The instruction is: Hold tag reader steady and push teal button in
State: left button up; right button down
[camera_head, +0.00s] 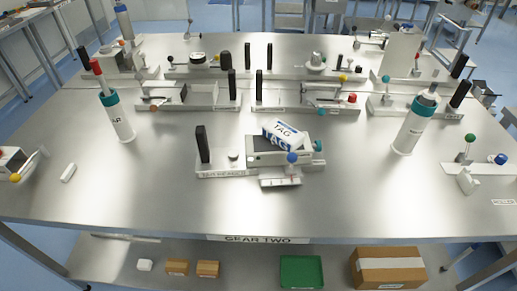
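The tag reader (265,158) is a grey-white device on a metal base plate near the front middle of the steel table. A teal button (318,146) sticks out at its right end. A black upright block (202,144) stands at the left end of the base.
White cylinders with teal bands stand left (120,118) and right (410,128) of the reader. Rows of fixtures (195,95) with coloured knobs stand behind it. More fixtures sit near both side edges. The table front (250,218) is clear. A cardboard box (388,268) lies on the lower shelf.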

aim_at(318, 145)
jog(key=i+l+u, duration=0.1)
jog(key=l+u, duration=0.4)
jog(key=l, duration=0.75)
jog(key=k+l+u, duration=0.1)
jog(key=l+u, duration=0.4)
jog(key=l, duration=0.75)
jog(key=i+j+z, duration=0.25)
jog(key=j+z, duration=0.25)
jog(key=j, duration=0.65)
jog(key=j+z, duration=0.5)
jog(key=j, duration=0.7)
jog(key=k+l, duration=0.1)
jog(key=k, duration=0.35)
jog(key=i+j, duration=0.1)
jog(key=i, duration=0.4)
